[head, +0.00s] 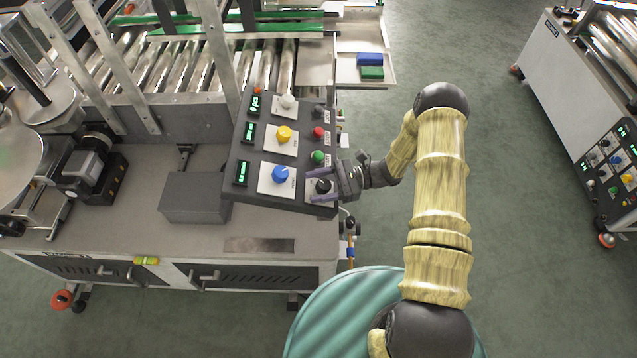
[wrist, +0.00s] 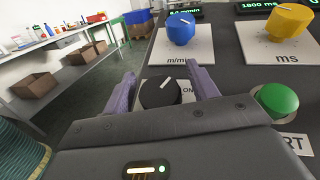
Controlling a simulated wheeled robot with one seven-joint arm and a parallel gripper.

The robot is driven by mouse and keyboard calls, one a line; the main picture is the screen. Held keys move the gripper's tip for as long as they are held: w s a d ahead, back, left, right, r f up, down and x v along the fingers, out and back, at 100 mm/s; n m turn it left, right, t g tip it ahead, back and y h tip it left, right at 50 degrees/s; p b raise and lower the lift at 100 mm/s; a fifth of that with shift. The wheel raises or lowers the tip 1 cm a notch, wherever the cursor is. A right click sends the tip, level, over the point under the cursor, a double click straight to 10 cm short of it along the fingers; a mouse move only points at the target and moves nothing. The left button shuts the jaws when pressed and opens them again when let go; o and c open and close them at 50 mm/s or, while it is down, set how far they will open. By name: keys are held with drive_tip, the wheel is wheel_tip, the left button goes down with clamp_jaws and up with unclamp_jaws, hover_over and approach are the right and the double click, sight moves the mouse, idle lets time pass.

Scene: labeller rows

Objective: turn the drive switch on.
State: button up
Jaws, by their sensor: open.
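The drive switch is a black round knob (wrist: 160,93) with a white pointer line, on a white plate marked "ON" at the panel's near right corner. It also shows in the head view (head: 323,186). My gripper (wrist: 164,90) is open, with one purple finger on each side of the knob. I cannot tell whether the fingers touch it. In the head view my gripper (head: 324,187) reaches in from the right over the panel corner. The knob's lower part and some of its label are hidden by the gripper body.
The control panel (head: 262,147) also has a blue knob (head: 280,174), a yellow knob (head: 284,134), a white knob (head: 287,101), a green button (head: 317,156) and a red button (head: 318,132). A grey box (head: 194,198) stands left of it. A second machine (head: 570,75) is at right.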

drive_tip(key=c, duration=1)
drive_tip(key=shift+w+m+t+y+p, duration=0.15)
drive_tip(key=shift+m+t, duration=0.8)
drive_tip(key=shift+t, duration=0.15)
drive_tip(key=shift+w+m+t+y+p, duration=0.1)
drive_tip(key=shift+m+t+y+p, duration=0.05)
drive_tip(key=shift+m+t, duration=0.9)
drive_tip(key=o, duration=1)
drive_tip(key=shift+d, duration=0.1)
drive_tip(key=d+b, duration=0.5)
drive_tip(key=d, duration=1.2)
drive_tip(key=shift+s+d, duration=0.15)
drive_tip(key=shift+s, duration=0.3)
